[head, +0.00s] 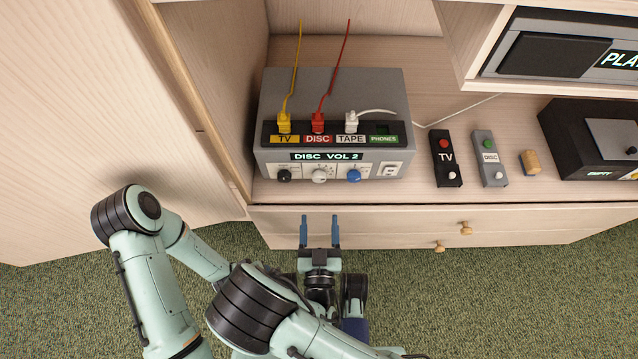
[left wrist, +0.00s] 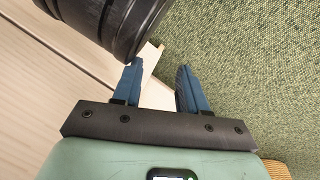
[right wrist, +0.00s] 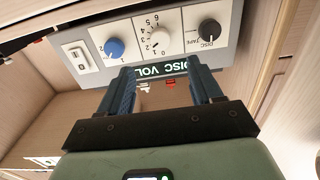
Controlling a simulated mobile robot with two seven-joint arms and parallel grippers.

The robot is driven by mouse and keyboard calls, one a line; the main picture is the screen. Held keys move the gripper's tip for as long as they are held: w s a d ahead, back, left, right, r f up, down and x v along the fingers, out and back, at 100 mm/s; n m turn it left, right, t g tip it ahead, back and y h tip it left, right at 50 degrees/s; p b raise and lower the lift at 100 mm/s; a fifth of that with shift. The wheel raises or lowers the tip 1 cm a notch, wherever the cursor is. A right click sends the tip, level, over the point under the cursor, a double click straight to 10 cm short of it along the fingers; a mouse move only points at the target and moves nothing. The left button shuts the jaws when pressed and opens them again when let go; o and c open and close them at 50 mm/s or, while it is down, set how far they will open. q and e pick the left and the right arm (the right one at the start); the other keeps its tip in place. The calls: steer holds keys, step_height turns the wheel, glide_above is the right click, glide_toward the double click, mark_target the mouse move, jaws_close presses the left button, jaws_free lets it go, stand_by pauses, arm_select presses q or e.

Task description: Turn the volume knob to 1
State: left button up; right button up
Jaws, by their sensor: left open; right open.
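A grey switch box (head: 330,90) on the cabinet shelf has a display (head: 326,156) reading "DISC VOL 2". Below it are a black knob (head: 284,176), a white knob (head: 319,176) and a blue knob (head: 354,176). In the right wrist view the box is upside down, and the white knob (right wrist: 160,40) has a numbered scale around it. My right gripper (head: 320,231) is open and empty, in front of the box and apart from the knobs. My left gripper (left wrist: 160,68) is open and empty, over carpet and pale wood.
Yellow, red and white plugs sit in the box's upper front. A tall wooden panel (head: 100,100) is at left.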

mark_target(319, 180)
steer(key=w+b, duration=0.1)
steer(key=w, duration=0.9)
steer(key=shift+w, duration=0.35)
arm_select(q)
steer(key=shift+g, duration=0.7)
steer(key=s+f, duration=0.2)
steer(key=s, duration=0.1)
steer(key=shift+a+f, duration=0.25)
steer(key=shift+f, duration=0.15)
arm_select(e)
steer(key=c, duration=1.1)
arm_select(q)
steer(key=shift+r, duration=0.1)
arm_select(e)
steer(key=shift+o, duration=0.2)
